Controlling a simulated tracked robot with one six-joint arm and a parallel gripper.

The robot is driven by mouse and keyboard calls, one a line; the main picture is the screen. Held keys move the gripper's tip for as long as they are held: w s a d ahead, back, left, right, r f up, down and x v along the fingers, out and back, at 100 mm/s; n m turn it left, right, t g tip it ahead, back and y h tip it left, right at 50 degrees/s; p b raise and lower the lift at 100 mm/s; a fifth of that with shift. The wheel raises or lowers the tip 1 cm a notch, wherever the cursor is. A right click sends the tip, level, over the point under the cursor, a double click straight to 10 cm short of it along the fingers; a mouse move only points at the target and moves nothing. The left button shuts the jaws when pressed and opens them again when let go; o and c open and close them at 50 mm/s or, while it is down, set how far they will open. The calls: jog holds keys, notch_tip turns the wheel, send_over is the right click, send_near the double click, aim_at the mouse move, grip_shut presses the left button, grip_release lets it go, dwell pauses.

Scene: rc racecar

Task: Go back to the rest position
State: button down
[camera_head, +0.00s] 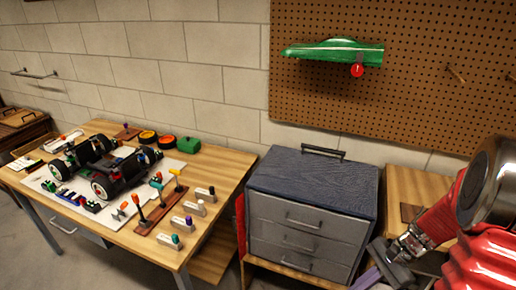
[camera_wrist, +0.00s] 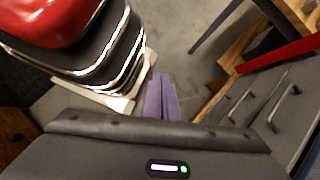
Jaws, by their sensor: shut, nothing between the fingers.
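My gripper (camera_head: 366,280) shows at the lower right in the head view, in front of the grey drawer box. Its purple fingers are partly cut off by the bottom edge. In the wrist view my gripper (camera_wrist: 161,80) has its two purple fingers together, with nothing between them, pointing over the grey floor. My red arm is folded at the right edge of the head view.
A grey drawer box (camera_head: 312,228) stands close beside my gripper. A wooden workbench (camera_head: 222,164) at left holds an RC car chassis (camera_head: 112,166) and several tools. A green car body (camera_head: 334,54) hangs on the pegboard (camera_head: 430,105). Open floor (camera_wrist: 185,45) lies below my fingers.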

jog(key=s+a+r+n+t+h, duration=0.2)
jog(key=a+r+n, duration=0.1)
jog(key=r, duration=0.5)
jog(key=s+a+r+n+t+h, duration=0.2)
jog(key=s+a+r+n, duration=0.1)
jog(key=r+n, duration=0.3)
jog(key=s+a+r+n+t+h, duration=0.2)
jog(key=a+r+n, duration=0.3)
jog(key=r, duration=0.4)
jog(key=shift+s+a+r+t+h, duration=0.2)
jog(key=shift+r+t+h, duration=0.2)
jog(key=shift+t, duration=0.1)
